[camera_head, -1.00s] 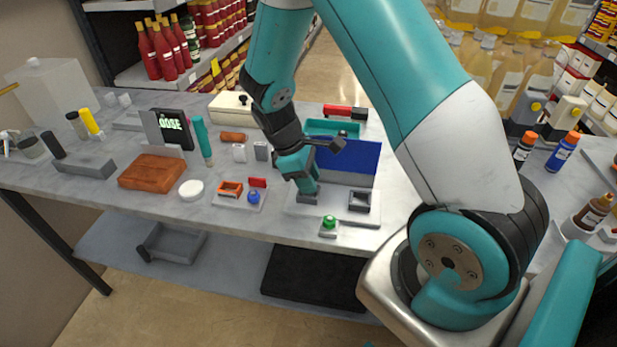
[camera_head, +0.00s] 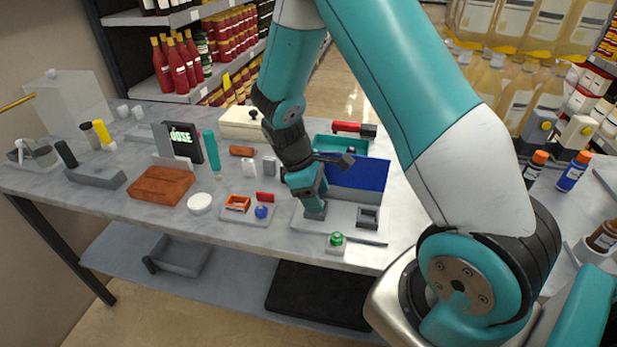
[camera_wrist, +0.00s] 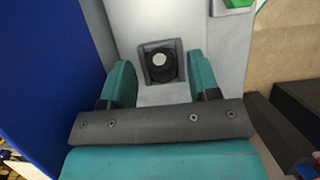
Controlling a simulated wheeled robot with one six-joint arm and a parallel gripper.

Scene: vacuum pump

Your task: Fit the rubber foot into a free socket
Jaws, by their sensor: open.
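The rubber foot (camera_wrist: 163,66) is a black round piece with a pale centre. In the wrist view it sits inside a dark grey square socket (camera_wrist: 144,64); how deep it sits is hard to tell. My gripper (camera_wrist: 160,84) is open, with one teal finger on each side of that socket, apart from the foot. In the head view my gripper (camera_head: 314,203) is low over the left socket (camera_head: 315,214) of a pale plate (camera_head: 340,212) and hides the foot. The right socket (camera_head: 368,217) on the plate looks empty.
A blue panel (camera_head: 357,174) stands just behind the plate, close to my gripper. A block with a green knob (camera_head: 337,239) lies at the plate's front edge. An orange frame and blue knob (camera_head: 261,212) are to the left. A teal tray (camera_head: 322,143) is behind.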

